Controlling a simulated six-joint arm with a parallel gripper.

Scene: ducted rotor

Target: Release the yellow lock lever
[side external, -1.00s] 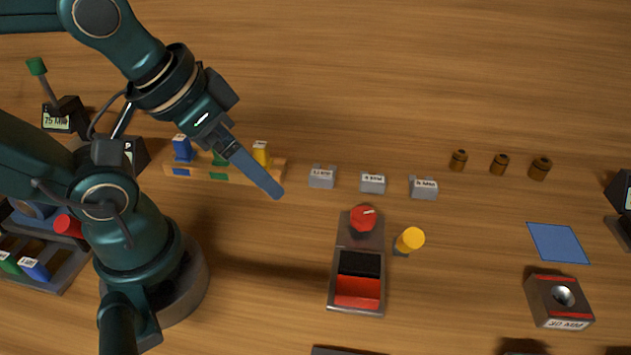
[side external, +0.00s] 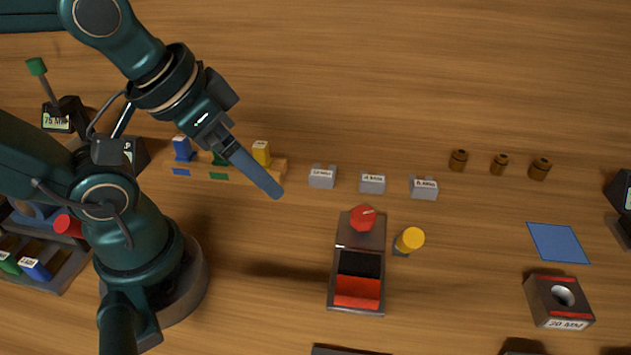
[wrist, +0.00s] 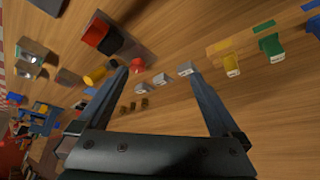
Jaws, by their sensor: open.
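A yellow upright piece (side external: 261,153) with a pale top label stands on a wooden rail at the left, beside a green and a blue one; it also shows in the wrist view (wrist: 231,65), right of the fingers. A separate yellow cylinder (side external: 410,239) stands by a black and red box; it is left of the fingers in the wrist view (wrist: 95,75). I cannot tell which is the lock lever. My gripper (side external: 273,190) is open and empty above the table near the rail's right end. The wrist view (wrist: 158,73) shows its two fingers wide apart.
Three grey labelled blocks (side external: 372,183) stand right of the rail. The black and red box (side external: 358,280) has a red knob (side external: 362,217) behind it. Three brown pegs (side external: 499,164), a blue square (side external: 558,242) and a metal block (side external: 557,302) are farther right. The far table is clear.

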